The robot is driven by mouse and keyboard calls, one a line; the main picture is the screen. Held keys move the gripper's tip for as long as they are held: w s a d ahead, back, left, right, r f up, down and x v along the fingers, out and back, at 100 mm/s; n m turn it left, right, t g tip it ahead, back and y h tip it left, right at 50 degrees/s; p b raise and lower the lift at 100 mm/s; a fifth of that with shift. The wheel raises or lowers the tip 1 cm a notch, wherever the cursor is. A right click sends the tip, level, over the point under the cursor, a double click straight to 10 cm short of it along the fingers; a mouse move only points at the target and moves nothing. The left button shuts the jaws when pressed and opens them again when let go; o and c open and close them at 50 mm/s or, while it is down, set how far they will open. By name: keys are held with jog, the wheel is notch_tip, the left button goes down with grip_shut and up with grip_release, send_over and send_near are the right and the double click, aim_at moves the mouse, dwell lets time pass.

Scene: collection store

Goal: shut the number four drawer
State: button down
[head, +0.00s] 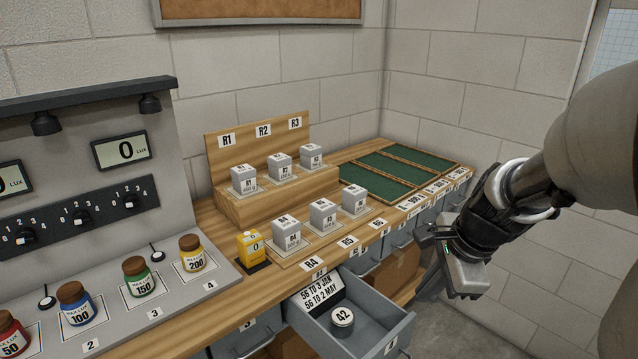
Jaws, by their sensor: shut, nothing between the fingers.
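The grey drawer (375,340) stands pulled out below the wooden counter, at the bottom centre of the head view. A small label on its front, at the lower right, seems to read 4. Inside it are a round tin marked 42 (342,321) and a black and white card (319,294) with "56 TO 3 JAN" and "56 TO 2 MAY". My gripper (467,281) is shut and empty. In the picture it is above and to the right of the open drawer, apart from it.
The counter (210,218) carries grey boxes on labelled stands, a yellow device (250,246) and green-lined trays (390,172). Coloured jars stand on the panel at left. Other drawers (400,240) along the counter front look shut. Floor shows at right.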

aim_at(340, 294)
jog(key=s+d+f+m+y+b, duration=0.1)
jog(key=d+f+m, duration=0.35)
jog(key=f, duration=0.25)
jog(key=d+f+m+b, duration=0.2)
jog(key=d+f+m, duration=0.1)
jog(key=f+m, duration=0.25)
jog(key=w+a+f+b, duration=0.4)
jog(key=w+f, duration=0.2)
jog(key=f, duration=0.4)
jog(key=shift+w+a+r, duration=0.1)
jog(key=shift+w+a, duration=0.05)
jog(key=shift+a, duration=0.05)
jog(key=shift+w+a, duration=0.15)
jog(key=w+a+p, duration=0.3)
jog(key=w+a, duration=0.1)
jog(key=w, duration=0.2)
jog(key=w+a+p, duration=0.4)
jog(key=w+a, duration=0.1)
jog(key=w+a+p, duration=0.4)
jog(key=w, duration=0.2)
jog(key=shift+w+a, duration=0.2)
jog(key=shift+w, duration=0.15)
jog(key=shift+d, duration=0.1)
